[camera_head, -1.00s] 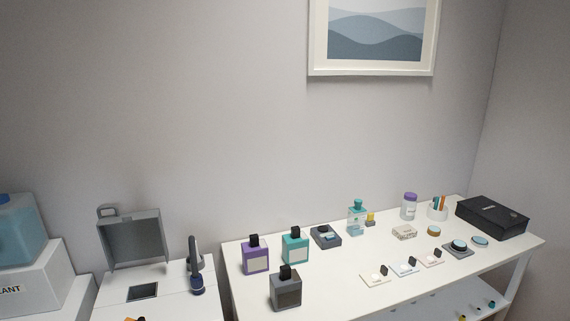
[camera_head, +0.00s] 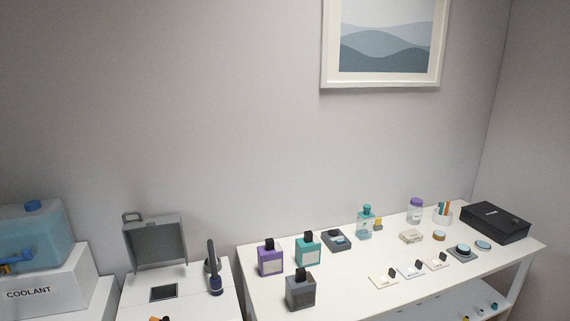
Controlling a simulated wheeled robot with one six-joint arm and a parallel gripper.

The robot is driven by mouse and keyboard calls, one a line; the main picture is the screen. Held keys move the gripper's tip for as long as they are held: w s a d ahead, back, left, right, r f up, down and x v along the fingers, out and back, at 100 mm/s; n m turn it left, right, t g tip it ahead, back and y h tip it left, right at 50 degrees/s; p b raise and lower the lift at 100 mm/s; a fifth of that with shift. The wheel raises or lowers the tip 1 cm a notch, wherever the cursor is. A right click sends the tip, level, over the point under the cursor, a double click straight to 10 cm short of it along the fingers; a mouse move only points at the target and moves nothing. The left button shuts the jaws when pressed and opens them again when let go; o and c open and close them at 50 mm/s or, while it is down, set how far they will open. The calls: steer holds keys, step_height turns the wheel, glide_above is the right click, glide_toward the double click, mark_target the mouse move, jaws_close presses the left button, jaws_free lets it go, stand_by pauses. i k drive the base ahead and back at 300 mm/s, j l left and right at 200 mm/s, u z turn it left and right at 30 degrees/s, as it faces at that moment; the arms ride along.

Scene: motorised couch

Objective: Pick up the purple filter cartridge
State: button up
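The purple filter cartridge (camera_head: 270,260) stands upright near the left end of the white table. It has a pale label on its front and a black tab on top. A teal cartridge (camera_head: 308,250) stands just to its right, and a dark grey cartridge (camera_head: 300,291) stands in front, nearer the table's front edge. My gripper is not in view.
The white table (camera_head: 350,300) also carries a grey device (camera_head: 336,239), a teal-capped bottle (camera_head: 366,222), small cards and a black box (camera_head: 495,222). Left of it are a stand with an open grey lid (camera_head: 155,243) and a coolant tank (camera_head: 35,238).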

mark_target(270, 255)
steer(key=i+l+u, duration=0.35)
steer(key=i, duration=0.3)
steer(key=i+l+u, duration=0.35)
steer(key=i+l, duration=0.3)
steer(key=l, duration=0.05)
